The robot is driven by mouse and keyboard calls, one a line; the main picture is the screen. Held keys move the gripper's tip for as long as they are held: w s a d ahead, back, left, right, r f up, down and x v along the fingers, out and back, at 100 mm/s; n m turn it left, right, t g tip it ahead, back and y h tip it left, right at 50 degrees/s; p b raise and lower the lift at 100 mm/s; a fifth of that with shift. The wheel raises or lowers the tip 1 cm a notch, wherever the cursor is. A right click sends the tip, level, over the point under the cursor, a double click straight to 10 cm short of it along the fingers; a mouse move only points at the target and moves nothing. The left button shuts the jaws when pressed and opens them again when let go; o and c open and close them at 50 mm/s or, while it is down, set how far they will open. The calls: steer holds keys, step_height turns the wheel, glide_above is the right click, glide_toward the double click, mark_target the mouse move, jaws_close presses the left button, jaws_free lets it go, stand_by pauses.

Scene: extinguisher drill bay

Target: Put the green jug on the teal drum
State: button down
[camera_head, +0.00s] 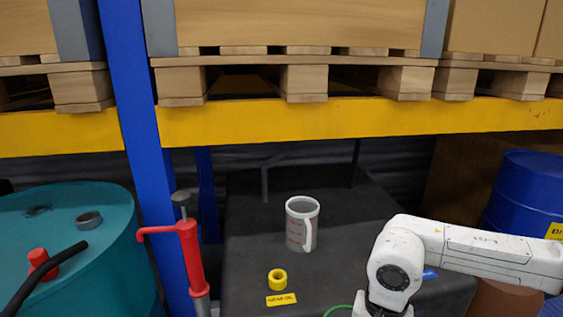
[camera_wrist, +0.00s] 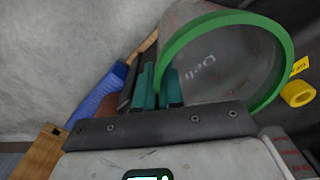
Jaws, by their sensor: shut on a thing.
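In the head view only a sliver of the green rim (camera_head: 337,310) shows at the bottom edge, and my fingers are out of frame. The teal drum (camera_head: 130,265) stands at the far left, apart from the jug.
The drum top carries a red cap (camera_head: 38,260), a black hose and grey fittings. A red hand pump (camera_head: 190,250) and blue post (camera_head: 140,130) stand between drum and dark table (camera_head: 245,220). A white jug (camera_head: 301,228) and yellow tape roll (camera_head: 277,279) are on the table.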

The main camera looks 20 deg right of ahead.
steer(key=w+a+f+n, duration=0.4)
steer(key=a+f+n, duration=0.5)
steer(key=a, duration=0.1)
step_height(320, 180, down, 10)
steer(key=s, duration=0.2)
steer(key=shift+a+r+n, duration=0.2)
steer(key=shift+a+n, duration=0.1)
steer(key=shift+a, duration=0.05)
steer(key=shift+d, duration=0.1)
